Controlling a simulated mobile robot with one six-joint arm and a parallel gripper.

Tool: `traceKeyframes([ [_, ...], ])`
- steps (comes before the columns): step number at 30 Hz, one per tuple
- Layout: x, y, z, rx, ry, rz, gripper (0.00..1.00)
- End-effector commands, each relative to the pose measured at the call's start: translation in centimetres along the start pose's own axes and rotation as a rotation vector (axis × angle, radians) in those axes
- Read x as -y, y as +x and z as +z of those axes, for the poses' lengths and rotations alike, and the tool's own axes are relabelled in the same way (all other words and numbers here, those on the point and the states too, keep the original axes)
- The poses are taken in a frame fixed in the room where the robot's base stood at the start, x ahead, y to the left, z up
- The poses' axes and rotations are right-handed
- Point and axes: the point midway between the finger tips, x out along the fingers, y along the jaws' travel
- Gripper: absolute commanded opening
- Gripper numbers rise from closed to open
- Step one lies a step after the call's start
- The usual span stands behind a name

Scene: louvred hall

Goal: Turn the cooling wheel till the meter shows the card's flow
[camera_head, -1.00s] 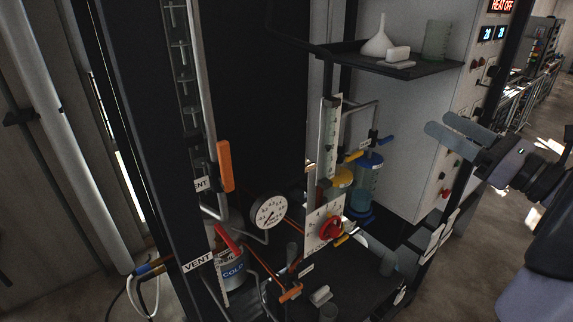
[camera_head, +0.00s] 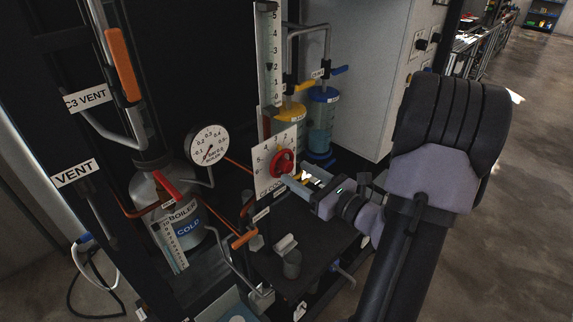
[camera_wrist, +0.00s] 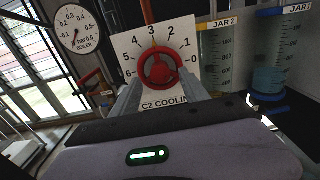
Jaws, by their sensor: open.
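The red cooling wheel (camera_head: 283,163) sits on a white dial plate (camera_head: 262,180) numbered 0 to 6. In the wrist view the wheel (camera_wrist: 160,70) is straight ahead, above the lettering "C2 COOLIN". My gripper (camera_head: 297,179) is open, its fingertips close to the wheel. In the wrist view my gripper's fingers (camera_wrist: 160,92) stand at the wheel's lower left and lower right; I cannot tell whether they touch it. An upright numbered scale (camera_head: 271,60), likely the flow meter, stands above the plate; its reading is too small to tell. I cannot pick out the card.
A round boiler gauge (camera_head: 208,146) is left of the dial plate. The boiler (camera_head: 150,192), labelled COLD, has a red lever. A yellow-lidded jar (camera_head: 289,118) and a blue-lidded jar (camera_head: 322,122) stand behind the wheel. An orange-handled valve (camera_head: 243,238) is low in front.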

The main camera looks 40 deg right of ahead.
Motion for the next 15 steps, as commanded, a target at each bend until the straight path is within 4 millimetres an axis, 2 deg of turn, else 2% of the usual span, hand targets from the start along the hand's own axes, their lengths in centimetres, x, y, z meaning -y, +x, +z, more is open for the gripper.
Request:
traceKeyframes([
  [5, -0.1, 2.5, 0.2, 0.001, 0.001, 0.002, 0.53],
  [10, 0.0, 2.9, 0.0, 0.001, 0.0, 0.001, 0.53],
  [15, 0.0, 4.1, 0.1, 0.002, -0.001, 0.002, 0.53],
])
